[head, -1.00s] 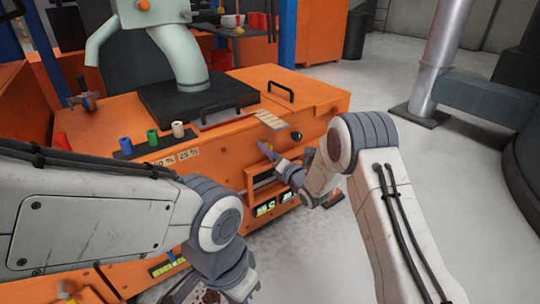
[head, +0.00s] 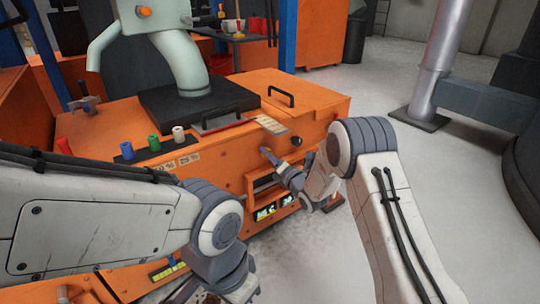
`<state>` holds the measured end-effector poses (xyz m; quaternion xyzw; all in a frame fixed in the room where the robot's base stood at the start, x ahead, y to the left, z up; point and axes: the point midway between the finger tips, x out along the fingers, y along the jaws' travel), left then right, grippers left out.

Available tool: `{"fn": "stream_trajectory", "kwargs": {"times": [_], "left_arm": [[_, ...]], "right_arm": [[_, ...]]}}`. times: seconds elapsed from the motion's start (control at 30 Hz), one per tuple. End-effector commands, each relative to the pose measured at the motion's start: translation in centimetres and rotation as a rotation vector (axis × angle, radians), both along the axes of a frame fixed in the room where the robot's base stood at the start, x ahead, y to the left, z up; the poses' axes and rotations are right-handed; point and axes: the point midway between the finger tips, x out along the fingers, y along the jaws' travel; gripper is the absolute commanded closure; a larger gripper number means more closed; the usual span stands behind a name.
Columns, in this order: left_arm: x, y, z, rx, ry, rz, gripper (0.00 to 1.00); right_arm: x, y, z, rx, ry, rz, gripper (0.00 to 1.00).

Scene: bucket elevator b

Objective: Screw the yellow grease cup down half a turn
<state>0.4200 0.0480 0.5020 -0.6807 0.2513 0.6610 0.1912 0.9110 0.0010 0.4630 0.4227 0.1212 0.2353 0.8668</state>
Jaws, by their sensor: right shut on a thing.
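My right gripper (head: 270,156) is at the orange machine's front face, left of a round dark knob (head: 296,142). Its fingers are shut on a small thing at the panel. This sits where the yellow grease cup would be, but the fingers hide nearly all of it, so its shape and angle cannot be made out. My left arm crosses the lower left. Its wrist is low in the picture, and its fingertips are not visible.
Red, blue, green and white cylinders (head: 153,141) stand on the orange machine (head: 232,80). A black handle (head: 281,96) and a tan plate (head: 271,124) are on top. Lit gauges (head: 265,213) sit below my right gripper. A metal post (head: 434,65) stands at right on open floor.

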Motion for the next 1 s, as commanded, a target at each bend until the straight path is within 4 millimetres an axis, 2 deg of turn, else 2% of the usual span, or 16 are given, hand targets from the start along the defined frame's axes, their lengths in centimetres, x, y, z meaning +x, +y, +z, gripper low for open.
{"fn": "stream_trajectory", "kwargs": {"times": [1.0], "left_arm": [[0.0, 0.0, 5.4, 0.0, 0.0, 0.0, 1.0]], "right_arm": [[0.1, -0.3, 0.2, 0.761, 0.556, -0.006, 1.0]]}}
